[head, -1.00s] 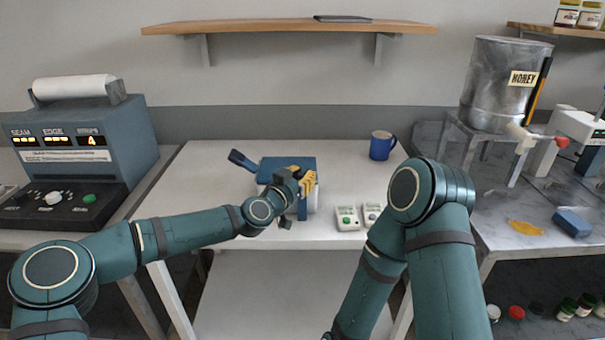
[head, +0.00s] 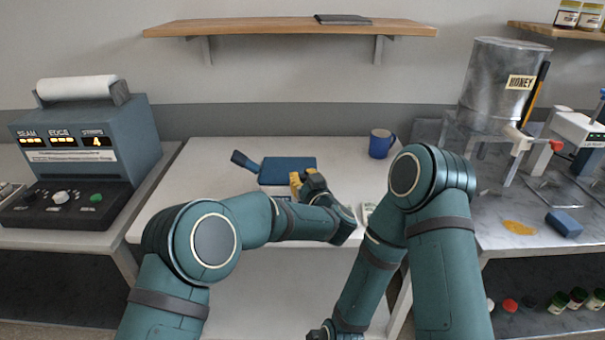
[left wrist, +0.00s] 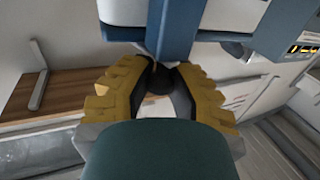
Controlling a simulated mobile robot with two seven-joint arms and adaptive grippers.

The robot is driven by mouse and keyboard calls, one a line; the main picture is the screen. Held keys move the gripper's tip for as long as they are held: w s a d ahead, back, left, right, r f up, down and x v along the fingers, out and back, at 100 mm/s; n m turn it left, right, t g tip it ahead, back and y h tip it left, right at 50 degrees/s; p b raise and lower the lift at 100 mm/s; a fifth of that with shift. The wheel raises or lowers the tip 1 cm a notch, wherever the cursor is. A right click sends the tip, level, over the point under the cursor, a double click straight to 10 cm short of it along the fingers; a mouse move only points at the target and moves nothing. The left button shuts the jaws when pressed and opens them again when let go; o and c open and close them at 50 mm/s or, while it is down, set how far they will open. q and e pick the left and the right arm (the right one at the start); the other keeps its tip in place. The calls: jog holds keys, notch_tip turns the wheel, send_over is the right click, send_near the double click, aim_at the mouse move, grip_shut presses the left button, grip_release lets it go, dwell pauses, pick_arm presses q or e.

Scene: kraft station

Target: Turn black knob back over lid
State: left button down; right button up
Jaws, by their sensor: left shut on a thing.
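A box with a blue lid (head: 287,167) sits on the white table in the head view. A dark handle (head: 243,161) sticks out at its left. My left gripper (head: 299,183) is at the box's front right edge, its yellow fingers partly hidden by my wrist. In the left wrist view, its yellow fingers (left wrist: 158,78) close around the black knob (left wrist: 158,82), just beside a blue strap (left wrist: 178,30) on the box's white body (left wrist: 125,10).
A blue mug (head: 381,144) stands at the table's back right. A small white device (head: 368,212) is partly hidden between my arms. A control machine (head: 88,145) stands left; a honey tank (head: 500,82) stands right. The table's left part is clear.

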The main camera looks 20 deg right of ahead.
aim_at(303, 176)
pick_arm(q)
jog(key=shift+d+r+n+g+y+p, duration=0.1)
jog(key=shift+r+n+g+y+p, duration=0.15)
jog(key=shift+n+y, duration=0.7)
jog(key=shift+a+r+n+g+y+p, duration=0.15)
jog(key=shift+n+g+y, duration=0.35)
jog(key=shift+y, duration=0.8)
jog(key=shift+d+r+n+g+y+p, duration=0.2)
jog(key=shift+n+y, duration=0.65)
jog(key=shift+y, duration=0.3)
jog(key=c, duration=0.8)
grip_release()
jog(key=shift+f, duration=0.25)
notch_tip(303, 176, up, 10)
jog(key=shift+r, duration=0.1)
